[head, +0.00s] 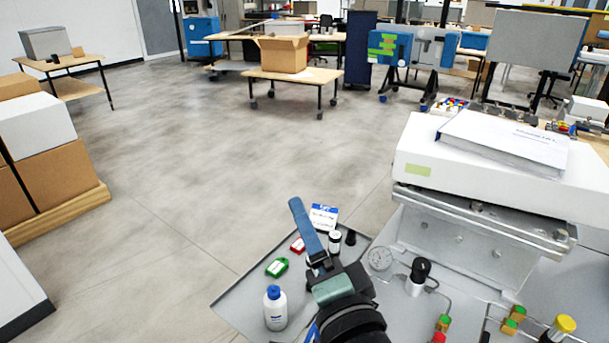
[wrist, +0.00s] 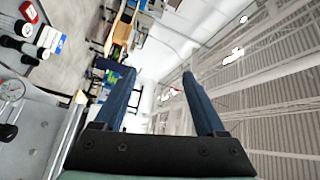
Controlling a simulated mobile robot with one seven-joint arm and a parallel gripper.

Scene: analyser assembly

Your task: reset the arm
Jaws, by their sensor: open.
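My gripper (head: 307,228) is raised over the grey work surface at the lower middle of the head view, its blue fingers pointing up and away. In the wrist view my gripper (wrist: 158,78) shows two blue fingers spread apart with nothing between them. The wrist view is turned on its side and looks across the room toward the ceiling. In the head view one finger mostly hides the other.
The white analyser (head: 410,160) with a binder (head: 505,140) stands right. A gauge (head: 381,258) is close by. Open floor lies left.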

